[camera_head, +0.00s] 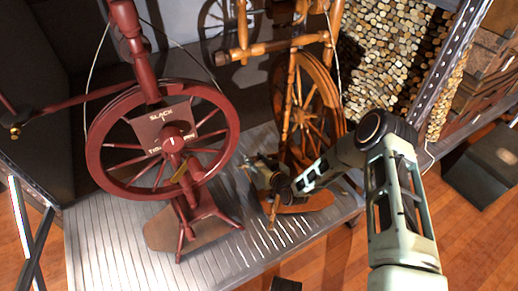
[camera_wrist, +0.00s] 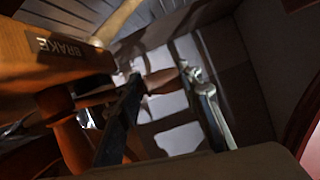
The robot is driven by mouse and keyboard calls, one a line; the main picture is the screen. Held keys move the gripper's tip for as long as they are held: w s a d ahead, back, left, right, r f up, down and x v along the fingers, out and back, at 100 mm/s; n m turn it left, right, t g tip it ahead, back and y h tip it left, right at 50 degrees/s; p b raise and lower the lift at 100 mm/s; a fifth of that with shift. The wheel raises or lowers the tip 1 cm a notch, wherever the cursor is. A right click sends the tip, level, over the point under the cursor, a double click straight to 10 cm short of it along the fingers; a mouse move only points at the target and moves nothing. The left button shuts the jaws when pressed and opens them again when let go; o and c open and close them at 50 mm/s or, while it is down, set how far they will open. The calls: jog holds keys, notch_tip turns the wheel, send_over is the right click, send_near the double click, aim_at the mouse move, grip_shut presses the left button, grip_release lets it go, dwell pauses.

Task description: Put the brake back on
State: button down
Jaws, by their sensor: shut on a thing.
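The orange wooden spinning wheel (camera_head: 312,105) stands on the ribbed metal platform, right of a red one. In the wrist view a dark label reading BRAKE (camera_wrist: 62,47) is fixed to a wooden block (camera_wrist: 30,72) at upper left. My gripper (camera_wrist: 160,75) is shut on a turned wooden peg (camera_wrist: 160,83), which spans between the two fingers near their tips. I cannot tell how the peg joins the block. In the head view my gripper (camera_head: 262,168) is low at the orange wheel's left side, and the peg is too small to make out there.
The red spinning wheel (camera_head: 160,140), with a SLACK/TIGHTEN sign (camera_head: 162,125), stands close to the left of my gripper. The ribbed platform (camera_head: 110,250) is bare at front left. Stacked logs (camera_head: 390,60) and metal shelving (camera_head: 440,85) lie behind my arm.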

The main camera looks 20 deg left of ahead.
jog(key=shift+s+a+f+n+t+h+b, duration=0.1)
jog(key=shift+f+n+t+h+b, duration=0.4)
jog(key=shift+f+n, duration=0.4)
jog(key=c, duration=1.4)
grip_release()
jog(key=shift+o, duration=0.2)
jog(key=shift+r, duration=0.1)
jog(key=v, duration=1.2)
